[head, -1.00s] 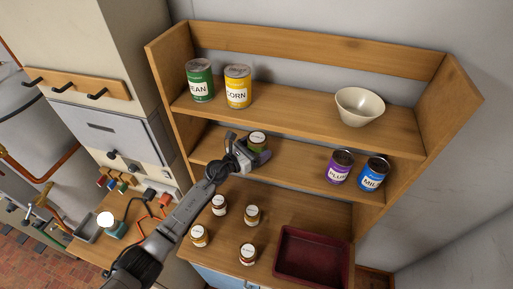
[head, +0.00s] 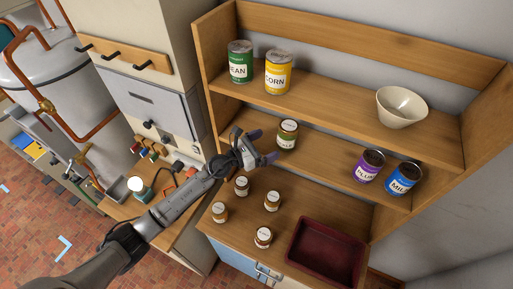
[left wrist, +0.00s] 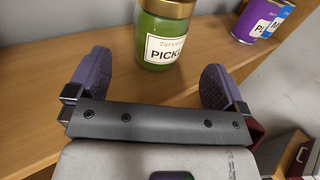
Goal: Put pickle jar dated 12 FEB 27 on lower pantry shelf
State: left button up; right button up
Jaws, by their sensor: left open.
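The pickle jar (head: 287,134), green with a gold lid and a white label, stands upright on the lower pantry shelf (head: 325,160). In the left wrist view the jar (left wrist: 163,45) shows "PICK" on its label; I cannot read a date. My left gripper (head: 263,147) is open and empty, in front of the jar at shelf height. In the left wrist view its two purple fingers (left wrist: 157,80) are spread, with the jar just beyond them and apart from both. My right gripper is not in view.
A purple PLUM can (head: 369,166) and a blue MILK can (head: 403,178) stand to the right on the same shelf. A green can, a yellow CORN can (head: 278,72) and a bowl (head: 401,107) are above. Several small jars and a dark red tray (head: 328,250) are on the counter.

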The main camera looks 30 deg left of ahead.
pick_arm(q)
jog(key=shift+v, duration=1.65)
jog(key=s+a+f+n+g+y, duration=0.1)
jog(key=s+f+n+y, duration=0.5)
jog(key=n, duration=1)
jog(key=s+a+f+n+g+y, duration=0.15)
jog(key=s+n+y, duration=0.55)
jog(key=s+n, duration=0.75)
jog(key=s+d+f+n+g+h, duration=0.2)
jog(key=s+d+n+g, duration=0.1)
jog(key=s, duration=0.5)
jog(key=s+d+f+n+g+h, duration=0.2)
jog(key=s+n+g, duration=0.4)
jog(key=s, duration=0.3)
jog(key=shift+d+f+g, duration=0.35)
jog(key=shift+d+f, duration=0.25)
jog(key=shift+d, duration=0.5)
